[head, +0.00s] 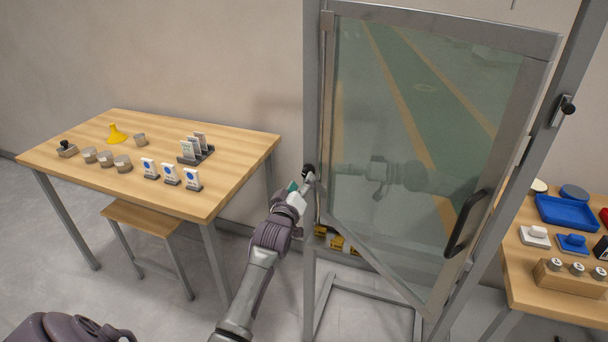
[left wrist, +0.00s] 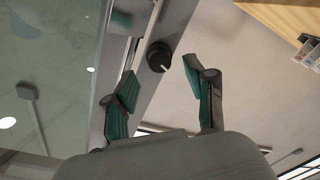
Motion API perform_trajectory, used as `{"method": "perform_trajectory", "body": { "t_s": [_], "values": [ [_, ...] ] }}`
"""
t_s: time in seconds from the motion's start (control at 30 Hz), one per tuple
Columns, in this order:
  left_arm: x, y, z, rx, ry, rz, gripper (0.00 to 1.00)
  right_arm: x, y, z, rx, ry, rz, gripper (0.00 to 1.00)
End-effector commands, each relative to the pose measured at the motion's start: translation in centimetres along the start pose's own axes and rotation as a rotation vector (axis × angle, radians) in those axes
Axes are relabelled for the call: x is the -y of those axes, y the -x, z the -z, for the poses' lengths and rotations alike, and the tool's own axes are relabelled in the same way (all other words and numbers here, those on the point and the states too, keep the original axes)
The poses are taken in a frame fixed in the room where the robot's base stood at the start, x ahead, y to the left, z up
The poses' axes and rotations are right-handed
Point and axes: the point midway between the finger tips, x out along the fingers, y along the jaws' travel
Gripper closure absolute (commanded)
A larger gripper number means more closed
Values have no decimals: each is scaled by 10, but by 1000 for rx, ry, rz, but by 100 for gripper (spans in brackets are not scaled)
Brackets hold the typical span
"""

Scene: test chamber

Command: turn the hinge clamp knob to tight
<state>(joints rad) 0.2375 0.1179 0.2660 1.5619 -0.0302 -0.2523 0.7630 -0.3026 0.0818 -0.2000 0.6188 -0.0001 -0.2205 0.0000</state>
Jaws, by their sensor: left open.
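The hinge clamp knob (left wrist: 158,57) is round and black with a white pointer line, mounted on the grey metal frame. In the head view it is a small dark spot (head: 308,170) on the left post of the glass door (head: 430,120), partly hidden by my gripper. My left gripper (head: 304,184) is at this post, just below the knob. In the left wrist view the green-padded fingers of the left gripper (left wrist: 160,73) are spread, with the knob beyond and between their tips. No contact with the knob shows. My right gripper is out of view.
A wooden table (head: 100,190) with cups, a yellow funnel (head: 116,134) and small cards stands left, a stool (head: 150,216) under it. A second table (head: 556,304) with a blue tray (head: 570,213) stands right. The door has a black handle (head: 466,225).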

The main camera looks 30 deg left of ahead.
Motion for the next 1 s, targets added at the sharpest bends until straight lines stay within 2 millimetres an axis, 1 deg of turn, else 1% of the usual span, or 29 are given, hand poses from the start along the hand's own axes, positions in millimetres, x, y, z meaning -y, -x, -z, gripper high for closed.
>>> {"method": "perform_trajectory", "body": {
  "t_s": [0.03, 0.2, 0.37, 0.6, 0.63, 0.93, 0.97, 1.0],
  "values": [
    [-1, -8, 2, 0, -1, 0, 45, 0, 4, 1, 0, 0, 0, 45],
    [0, -24, 1, 0, -1, 0, 45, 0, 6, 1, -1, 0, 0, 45],
    [0, -30, 0, 0, -1, 0, 45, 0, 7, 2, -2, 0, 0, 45],
    [0, -31, 0, -1, -1, 0, 45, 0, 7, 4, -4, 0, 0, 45],
    [0, -31, 0, -1, -1, 0, 46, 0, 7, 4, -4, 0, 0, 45],
    [0, -30, 0, 0, -1, 0, 96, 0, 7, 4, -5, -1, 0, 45],
    [0, -30, 0, 0, -1, 0, 100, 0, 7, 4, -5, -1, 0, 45],
    [0, -30, 0, 0, -1, 0, 100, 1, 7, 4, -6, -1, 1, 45]
  ]
}}
